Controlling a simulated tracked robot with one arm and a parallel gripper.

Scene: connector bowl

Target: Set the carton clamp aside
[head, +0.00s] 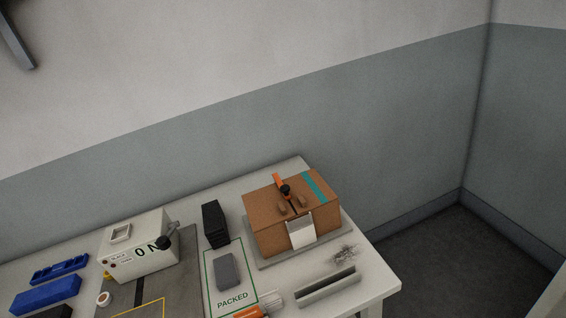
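A clamp (285,190) with an orange handle and a dark knob sits on top of a brown carton (268,229) on the right part of the table. The carton has a teal strip across its top and a white flap or label at its front. Small brown blocks lie beside the clamp's dark bars. How tightly the clamp grips the carton cannot be told. I cannot make out my gripper in this view.
The carton stands on a grey base (351,240). A grey tray (328,287) and thin dark scraps (346,254) lie in front. Left are a "PACKED" mat (233,299), black stack (215,224), white machine (137,250) and blue bins (45,296). The table's right edge (388,268) is close.

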